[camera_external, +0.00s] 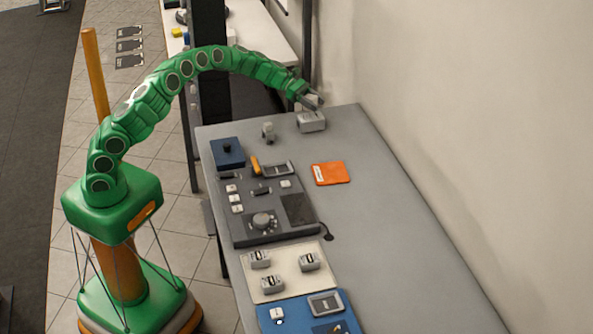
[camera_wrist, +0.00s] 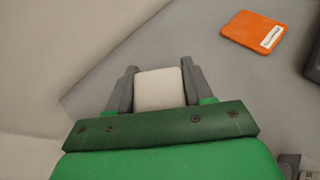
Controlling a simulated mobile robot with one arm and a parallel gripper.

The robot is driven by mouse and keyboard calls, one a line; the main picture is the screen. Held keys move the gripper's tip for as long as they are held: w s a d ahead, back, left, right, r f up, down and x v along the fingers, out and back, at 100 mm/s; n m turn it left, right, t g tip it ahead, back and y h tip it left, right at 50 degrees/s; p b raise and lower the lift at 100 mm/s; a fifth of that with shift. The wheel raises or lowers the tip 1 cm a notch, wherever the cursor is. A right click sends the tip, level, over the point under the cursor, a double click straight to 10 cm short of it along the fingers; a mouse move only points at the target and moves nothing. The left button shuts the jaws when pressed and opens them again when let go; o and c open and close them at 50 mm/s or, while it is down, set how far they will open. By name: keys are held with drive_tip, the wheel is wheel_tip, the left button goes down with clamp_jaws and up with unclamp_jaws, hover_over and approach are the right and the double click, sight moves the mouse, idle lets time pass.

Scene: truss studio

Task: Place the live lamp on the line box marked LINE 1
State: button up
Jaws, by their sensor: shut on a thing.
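My gripper (camera_external: 313,103) is at the far end of the grey table, at the top of a light grey box-shaped thing (camera_external: 311,122). In the wrist view, my gripper (camera_wrist: 160,88) is shut on a pale block (camera_wrist: 160,89), its fingers on either side. I cannot tell whether this block is the live lamp.
A small grey fixture (camera_external: 268,132) stands left of my gripper. A dark control console (camera_external: 284,228), a navy box (camera_external: 227,153), an orange pad (camera_external: 330,173) and a blue board (camera_external: 345,308) lie nearer. The table's right side is clear along the wall.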

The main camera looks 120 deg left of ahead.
drive_tip(key=shift+w+a+f, duration=0.1)
drive_tip(key=shift+a+f, duration=0.05)
drive_tip(key=shift+f, duration=1.65)
drive_tip(key=o, duration=1)
drive_tip(key=shift+o, duration=0.2)
drive_tip(key=shift+s+r, duration=0.2)
drive_tip(key=shift+s, duration=0.05)
drive_tip(key=v, duration=1.1)
drive_tip(key=shift+s, duration=0.2)
drive_tip(key=shift+r, duration=0.1)
